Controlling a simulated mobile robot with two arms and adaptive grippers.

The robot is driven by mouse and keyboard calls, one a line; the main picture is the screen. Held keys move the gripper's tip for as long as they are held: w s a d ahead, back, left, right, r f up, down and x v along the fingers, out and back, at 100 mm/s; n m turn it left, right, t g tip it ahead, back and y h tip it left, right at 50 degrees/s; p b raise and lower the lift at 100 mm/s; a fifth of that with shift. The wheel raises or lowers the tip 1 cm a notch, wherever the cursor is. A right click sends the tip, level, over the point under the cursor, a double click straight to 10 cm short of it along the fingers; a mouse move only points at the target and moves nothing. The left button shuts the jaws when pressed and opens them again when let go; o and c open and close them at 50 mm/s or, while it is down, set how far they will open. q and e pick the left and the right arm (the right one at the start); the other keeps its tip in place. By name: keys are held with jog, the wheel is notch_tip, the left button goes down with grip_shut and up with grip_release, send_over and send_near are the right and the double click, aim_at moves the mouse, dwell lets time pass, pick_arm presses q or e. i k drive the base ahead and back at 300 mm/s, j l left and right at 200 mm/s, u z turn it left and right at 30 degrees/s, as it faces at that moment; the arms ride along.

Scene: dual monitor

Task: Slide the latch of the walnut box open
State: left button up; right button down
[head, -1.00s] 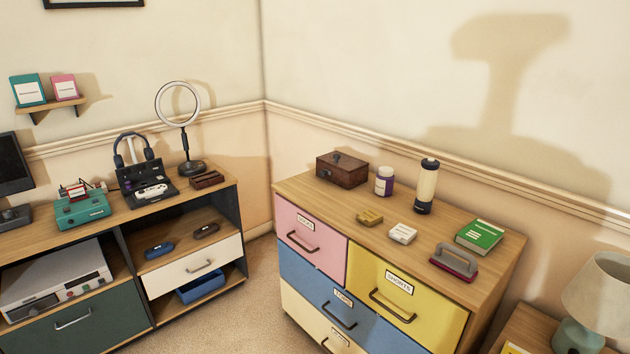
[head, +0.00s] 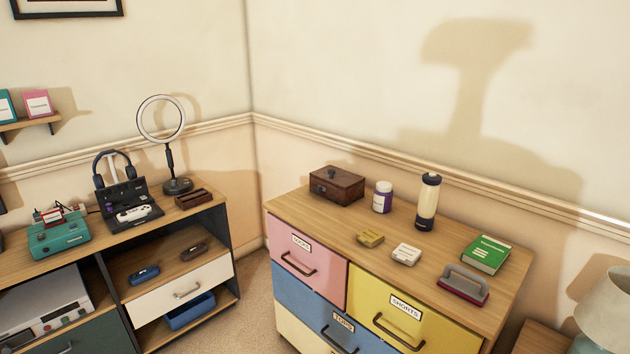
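The walnut box (head: 338,186) is a small dark brown wooden box with its lid shut. It sits at the back left corner of the dresser top (head: 318,218). A small dark knob or latch piece (head: 331,173) shows on it, but it is too small to tell its position. Neither of my grippers is in the head view.
Right of the box stand a purple jar (head: 382,197) and a black-and-cream bottle (head: 427,202). The dresser's front left top is clear.

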aim_at(317, 190)
jog(key=i+j, duration=0.2)
jog(key=i, duration=0.3)
jog(key=i+j, duration=0.2)
jog(key=i, duration=0.35)
jog(key=i+j, duration=0.2)
jog(key=i, duration=0.3)
